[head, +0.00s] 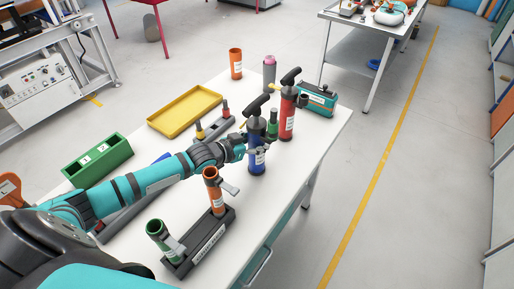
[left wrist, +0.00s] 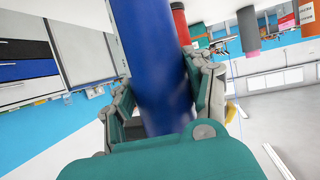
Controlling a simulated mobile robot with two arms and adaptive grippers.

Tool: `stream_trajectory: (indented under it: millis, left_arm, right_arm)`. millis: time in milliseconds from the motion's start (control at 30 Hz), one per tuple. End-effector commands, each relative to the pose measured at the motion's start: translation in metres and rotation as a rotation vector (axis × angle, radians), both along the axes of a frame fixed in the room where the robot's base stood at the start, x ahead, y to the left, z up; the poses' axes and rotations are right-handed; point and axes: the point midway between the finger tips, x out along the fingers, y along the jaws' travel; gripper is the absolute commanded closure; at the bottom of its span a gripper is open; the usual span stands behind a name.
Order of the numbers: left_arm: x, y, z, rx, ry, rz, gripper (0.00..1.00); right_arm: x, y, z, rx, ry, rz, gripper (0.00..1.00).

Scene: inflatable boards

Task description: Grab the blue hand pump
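The blue hand pump (head: 257,160) stands upright on the white table, with a black upper part and a black T-handle on top. My left gripper (head: 254,144) is at its body, reaching in from the left. In the left wrist view the blue barrel (left wrist: 152,60) fills the space between the two fingers, one on each side. The fingers lie against the barrel with no clear gap, so the gripper (left wrist: 165,100) looks shut on it. The pump's lower end is hidden there by the gripper body. My right gripper is not in view.
A red hand pump (head: 287,115) stands just behind right, near a teal box (head: 318,98). A dark green cylinder (head: 272,123) is close behind the blue pump. A yellow tray (head: 185,110), green box (head: 97,160) and holder with orange (head: 214,192) and green (head: 162,240) tubes surround my arm.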

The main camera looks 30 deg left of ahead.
Motion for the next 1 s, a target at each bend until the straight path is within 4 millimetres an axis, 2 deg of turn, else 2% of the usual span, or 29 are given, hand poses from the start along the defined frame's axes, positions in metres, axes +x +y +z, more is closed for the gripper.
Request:
stream_trajectory:
  millis: [33,333,567,667,1000]
  left_arm:
    - [0.0,0.0,0.0,0.0,0.0,0.0,0.59]
    - [0.0,0.0,-0.001,0.0,0.001,0.0,0.97]
    - [0.0,0.0,0.002,-0.001,-0.003,0.0,0.97]
    - [0.001,0.0,0.01,0.0,-0.005,-0.001,0.97]
    - [0.001,0.0,0.074,0.0,-0.008,-0.001,0.97]
  right_arm:
    - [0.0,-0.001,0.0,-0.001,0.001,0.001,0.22]
    - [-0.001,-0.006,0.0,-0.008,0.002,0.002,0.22]
    - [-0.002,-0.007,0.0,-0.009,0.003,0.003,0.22]
    - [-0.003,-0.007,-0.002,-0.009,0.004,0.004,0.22]
    - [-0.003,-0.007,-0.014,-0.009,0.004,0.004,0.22]
